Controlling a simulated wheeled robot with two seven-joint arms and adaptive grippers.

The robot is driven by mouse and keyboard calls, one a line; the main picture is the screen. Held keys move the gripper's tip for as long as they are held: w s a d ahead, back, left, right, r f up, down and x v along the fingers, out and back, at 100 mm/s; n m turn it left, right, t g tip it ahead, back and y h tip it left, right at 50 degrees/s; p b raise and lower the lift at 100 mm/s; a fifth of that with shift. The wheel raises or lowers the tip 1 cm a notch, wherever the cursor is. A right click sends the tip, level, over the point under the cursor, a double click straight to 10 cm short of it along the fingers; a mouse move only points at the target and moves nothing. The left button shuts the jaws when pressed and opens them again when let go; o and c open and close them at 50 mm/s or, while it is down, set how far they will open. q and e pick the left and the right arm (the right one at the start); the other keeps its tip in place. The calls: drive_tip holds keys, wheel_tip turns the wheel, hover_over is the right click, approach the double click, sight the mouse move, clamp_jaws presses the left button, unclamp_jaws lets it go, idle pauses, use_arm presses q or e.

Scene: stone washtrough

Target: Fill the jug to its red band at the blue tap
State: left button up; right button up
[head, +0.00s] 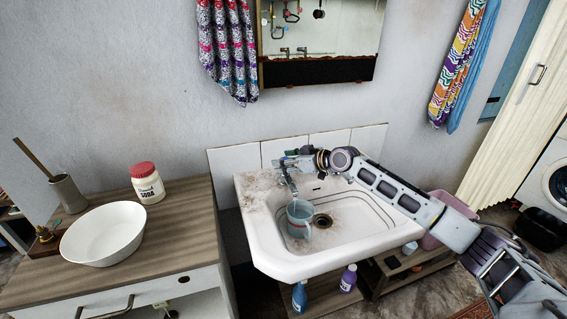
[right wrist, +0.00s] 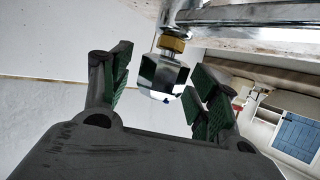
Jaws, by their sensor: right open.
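A pale blue-grey jug (head: 299,219) stands upright in the white sink, below the tap spout (head: 286,176). A pale strip runs between spout and jug; I cannot tell if it is running water. The red band and the level inside are too small to read. My right gripper (head: 303,158) reaches across the sink to the tap at the back wall. In the right wrist view, my right gripper (right wrist: 160,88) is open, with one finger on each side of a chrome tap knob (right wrist: 160,74) with a brass collar. The fingers appear apart from it. My left gripper is out of view.
The stained sink (head: 262,250) has a dark drain. A wooden counter (head: 160,240) on the left holds a white bowl (head: 103,233), a red-lidded soda jar (head: 147,183) and a brush pot (head: 68,193). A mirror (head: 320,40) hangs above. Bottles (head: 348,279) stand below the sink.

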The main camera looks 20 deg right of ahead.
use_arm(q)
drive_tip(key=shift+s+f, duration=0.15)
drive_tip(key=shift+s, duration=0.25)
use_arm(e)
drive_tip(key=shift+w+a, duration=0.1)
drive_tip(key=shift+c, duration=0.4)
